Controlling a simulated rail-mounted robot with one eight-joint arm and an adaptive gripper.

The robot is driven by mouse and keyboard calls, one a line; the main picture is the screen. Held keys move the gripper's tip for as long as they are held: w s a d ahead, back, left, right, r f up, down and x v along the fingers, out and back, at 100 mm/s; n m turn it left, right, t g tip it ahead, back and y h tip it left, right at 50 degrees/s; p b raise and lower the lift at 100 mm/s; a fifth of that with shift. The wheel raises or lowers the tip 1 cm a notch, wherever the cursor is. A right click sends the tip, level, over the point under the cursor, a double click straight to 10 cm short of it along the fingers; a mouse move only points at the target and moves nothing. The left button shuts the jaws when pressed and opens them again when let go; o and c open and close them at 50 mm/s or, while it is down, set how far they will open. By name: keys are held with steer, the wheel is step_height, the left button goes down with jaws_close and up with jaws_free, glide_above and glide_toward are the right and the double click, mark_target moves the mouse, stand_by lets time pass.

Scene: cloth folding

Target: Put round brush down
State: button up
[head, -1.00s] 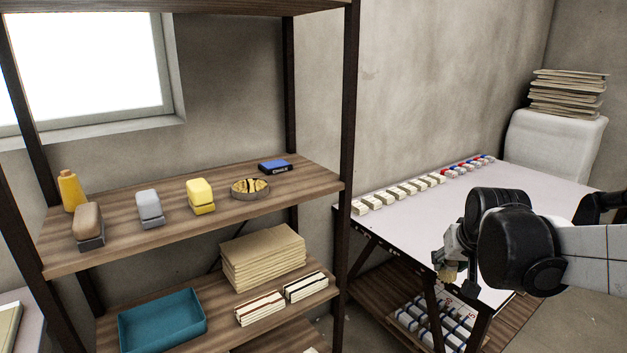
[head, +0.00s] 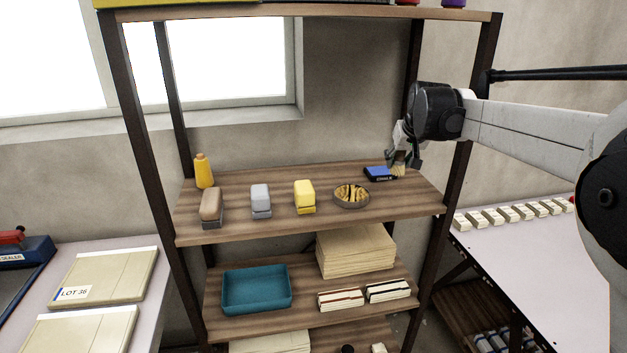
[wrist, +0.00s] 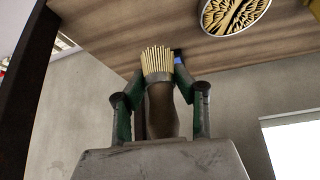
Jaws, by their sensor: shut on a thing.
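The round brush (head: 398,170) has pale bristles, which point down at the right end of the middle shelf. My gripper (head: 403,158) is shut on the brush. In the wrist view, the brush (wrist: 158,62) stands between the green fingers of my gripper (wrist: 160,88), with its bristles pointing toward the shelf board. The shelf board (head: 235,226) is below the brush. I cannot tell whether the bristles touch it. A blue box (head: 380,173) lies just left of the brush and is partly hidden in the wrist view.
A round dish with a yellow-and-black pattern (head: 351,196) sits left of the blue box. A yellow block (head: 304,196), a grey block (head: 261,200), a brown brush-like block (head: 211,207) and an orange bottle (head: 203,171) stand further left. A dark shelf post (head: 463,150) is close on the right.

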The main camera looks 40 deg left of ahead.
steer(key=s+a+r+n+p, duration=0.1)
steer(key=s+a+r+p, duration=0.1)
steer(key=a, duration=0.9)
steer(key=p, duration=0.1)
glide_toward(391, 193)
steer(key=shift+w+a+n+g+y, duration=0.15)
steer(key=shift+w+a, duration=0.2)
steer(key=shift+w, duration=0.2)
steer(key=shift+w+a+n+g+y, duration=0.15)
steer(key=shift+w+a, duration=0.2)
steer(key=shift+w, duration=0.25)
steer(key=shift+f+p, duration=0.35)
steer(key=shift+f, duration=1.65)
steer(key=shift+f, duration=0.2)
steer(key=o, duration=1.2)
steer(key=shift+c, duration=0.2)
